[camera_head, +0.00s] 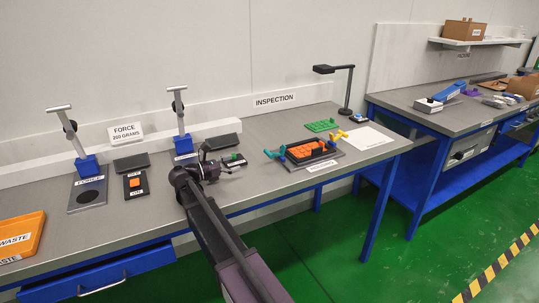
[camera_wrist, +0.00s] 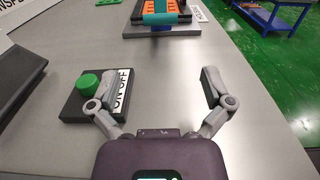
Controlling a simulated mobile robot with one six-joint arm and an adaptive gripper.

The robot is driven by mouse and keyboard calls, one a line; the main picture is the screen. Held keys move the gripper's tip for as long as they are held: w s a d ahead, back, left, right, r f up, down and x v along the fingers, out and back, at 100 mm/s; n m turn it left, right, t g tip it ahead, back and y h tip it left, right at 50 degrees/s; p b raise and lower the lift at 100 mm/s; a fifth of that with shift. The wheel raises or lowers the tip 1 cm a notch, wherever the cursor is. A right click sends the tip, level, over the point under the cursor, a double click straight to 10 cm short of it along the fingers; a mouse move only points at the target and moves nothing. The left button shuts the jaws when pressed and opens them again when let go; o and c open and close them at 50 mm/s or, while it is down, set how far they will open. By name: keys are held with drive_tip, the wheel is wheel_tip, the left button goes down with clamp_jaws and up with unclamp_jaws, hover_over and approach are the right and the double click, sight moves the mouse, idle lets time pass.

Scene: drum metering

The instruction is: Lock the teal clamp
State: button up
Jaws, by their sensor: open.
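The teal clamp (camera_head: 273,153) is at the left end of a dark fixture (camera_head: 318,162) holding orange blocks (camera_head: 305,150). In the wrist view a teal bar (camera_wrist: 162,19) crosses the near end of the orange part (camera_wrist: 153,5) at the top centre; the upper part of the fixture is cut off. In the head view my gripper (camera_head: 212,168) is left of the fixture, apart from the clamp. Whether the clamp is locked I cannot tell.
A black box with a green button (camera_wrist: 87,82) and an ON OFF label sits beside my left finger. A yellow piece (camera_head: 341,134), a green plate (camera_head: 321,125) and a lamp (camera_head: 346,90) stand beyond the fixture. Bare bench (camera_wrist: 165,55) lies between my fingers and the fixture.

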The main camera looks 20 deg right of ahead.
sight(269, 152)
drive_tip(key=d, duration=1.3)
drive_tip(key=shift+w+d, duration=0.25)
drive_tip(key=shift+d, duration=0.1)
drive_tip(key=c, duration=1)
